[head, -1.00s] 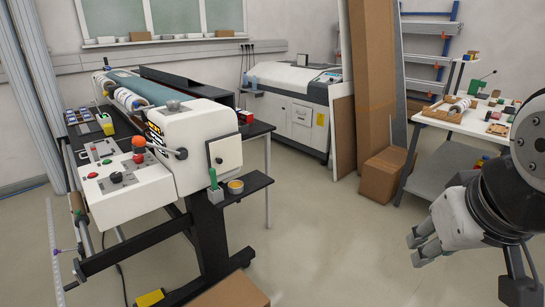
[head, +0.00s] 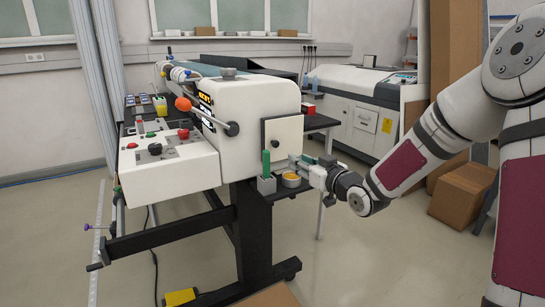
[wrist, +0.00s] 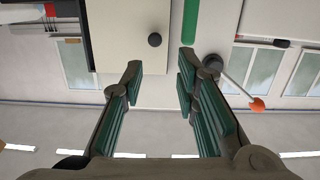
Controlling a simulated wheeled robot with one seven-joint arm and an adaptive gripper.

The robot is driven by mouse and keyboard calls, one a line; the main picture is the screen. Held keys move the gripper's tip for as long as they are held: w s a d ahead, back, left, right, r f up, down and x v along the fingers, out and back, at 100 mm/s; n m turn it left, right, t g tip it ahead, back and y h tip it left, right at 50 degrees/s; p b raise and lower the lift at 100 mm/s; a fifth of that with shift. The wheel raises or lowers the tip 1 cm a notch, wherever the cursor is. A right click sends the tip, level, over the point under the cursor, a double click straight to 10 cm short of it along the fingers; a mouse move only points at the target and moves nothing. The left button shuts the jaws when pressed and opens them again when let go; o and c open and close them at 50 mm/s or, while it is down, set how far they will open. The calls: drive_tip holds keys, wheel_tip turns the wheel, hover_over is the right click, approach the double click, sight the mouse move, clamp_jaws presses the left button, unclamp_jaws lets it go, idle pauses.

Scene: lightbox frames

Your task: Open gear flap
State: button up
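The gear flap (head: 284,140) is a square cream panel on the end face of the white machine, and it looks closed. Its small dark round knob (head: 275,143) shows on the flap's left part. In the wrist view the flap (wrist: 122,30) fills the upper middle, with the black knob (wrist: 154,40) near its edge. My gripper (head: 304,163) is just right of and below the flap. In the wrist view my gripper (wrist: 160,68) is open and empty. The knob shows beyond the fingertips, in line with the gap between them and apart from both.
A green-handled tool (head: 266,165) stands in a grey holder beside a yellow-topped round tin (head: 291,180) on the small shelf below the flap. The green handle (wrist: 190,22) shows close to one finger. An orange-knobbed lever (head: 183,104) sticks out from the machine. Cardboard boxes (head: 460,195) stand at right.

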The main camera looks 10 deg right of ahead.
sight(277, 144)
drive_tip(key=shift+t+y, duration=0.3)
drive_tip(key=shift+t, duration=0.1)
drive_tip(key=x, duration=0.4)
drive_tip(key=b+x, duration=0.1)
drive_tip(key=x, duration=0.4)
drive_tip(key=d+b+x, duration=0.1)
drive_tip(key=x, duration=0.4)
drive_tip(key=shift+w+f, duration=0.2)
clamp_jaws()
